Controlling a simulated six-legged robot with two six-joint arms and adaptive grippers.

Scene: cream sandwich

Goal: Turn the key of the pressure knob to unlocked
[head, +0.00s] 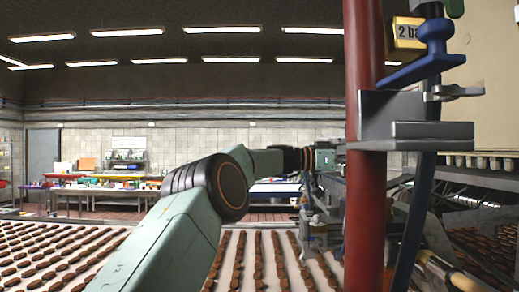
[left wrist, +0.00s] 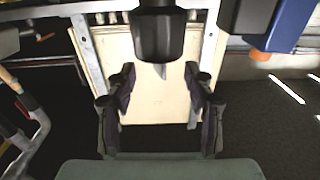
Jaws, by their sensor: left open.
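In the left wrist view my left gripper (left wrist: 160,78) is open, with two dark fingers apart and nothing held between them. A dark rounded cylinder (left wrist: 157,35) with a small grey tip sits above the gap; I cannot tell if it is the pressure knob. In the head view my left arm reaches from the lower left to behind the red post, and its fingers cannot be made out. My right gripper is not visible.
A thick red post (head: 365,200) stands upright and hides part of the machinery. A grey metal bracket (head: 415,130) juts from it. Conveyors with rows of brown biscuits (head: 50,250) run below. A cream panel (left wrist: 150,105) lies behind my fingers in the wrist view.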

